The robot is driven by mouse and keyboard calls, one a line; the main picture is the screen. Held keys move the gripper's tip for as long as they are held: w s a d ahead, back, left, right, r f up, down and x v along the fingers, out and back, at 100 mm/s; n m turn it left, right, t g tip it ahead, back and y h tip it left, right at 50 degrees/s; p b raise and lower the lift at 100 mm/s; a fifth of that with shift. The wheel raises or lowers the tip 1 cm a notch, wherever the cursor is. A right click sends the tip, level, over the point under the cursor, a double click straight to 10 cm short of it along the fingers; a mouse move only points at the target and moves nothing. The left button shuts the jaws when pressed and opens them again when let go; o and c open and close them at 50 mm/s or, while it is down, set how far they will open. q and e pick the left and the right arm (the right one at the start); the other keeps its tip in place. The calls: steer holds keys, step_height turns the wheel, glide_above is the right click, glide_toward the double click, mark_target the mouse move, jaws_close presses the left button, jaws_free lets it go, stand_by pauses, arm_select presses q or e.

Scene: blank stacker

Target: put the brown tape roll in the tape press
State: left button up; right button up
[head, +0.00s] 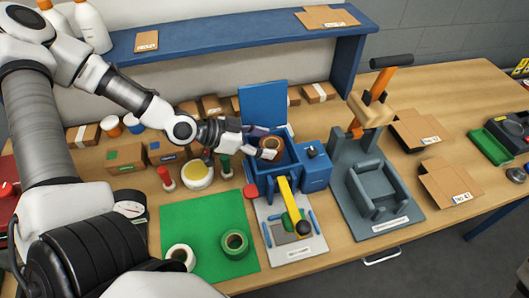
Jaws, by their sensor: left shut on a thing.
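The brown tape roll (270,142) is in my left gripper (268,150), which is shut on it. The roll is over the open top of a blue box-like press (262,183), and the fingers partly hide it. I cannot tell whether the roll touches the inside. The press has a raised blue lid (264,106) at its back and a yellow lever (288,201) in front. Its label is too small to read. My right gripper is not in view.
A green mat (203,215) with a green roll (234,243) and a white roll (181,257) lies in front. A grey press (372,188) with an orange handle (378,88) stands to the right. Small boxes and a blue shelf (230,33) are behind.

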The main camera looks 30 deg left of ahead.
mark_target(264, 163)
arm_select(q)
steer(key=f, duration=0.1)
steer(key=w+f, duration=0.1)
steer(key=f, duration=0.1)
steer(key=f+b, duration=0.1)
steer(key=shift+w+d+f, duration=0.1)
steer(key=shift+w+f, duration=0.15)
steer(key=shift+f, duration=0.1)
steer(key=shift+r, duration=0.1)
steer(key=shift+s+a, duration=0.2)
steer(key=shift+s, duration=0.15)
steer(key=o, duration=1.2)
steer(key=shift+w, duration=0.15)
steer(key=shift+c, duration=0.2)
steer(key=shift+w, duration=0.1)
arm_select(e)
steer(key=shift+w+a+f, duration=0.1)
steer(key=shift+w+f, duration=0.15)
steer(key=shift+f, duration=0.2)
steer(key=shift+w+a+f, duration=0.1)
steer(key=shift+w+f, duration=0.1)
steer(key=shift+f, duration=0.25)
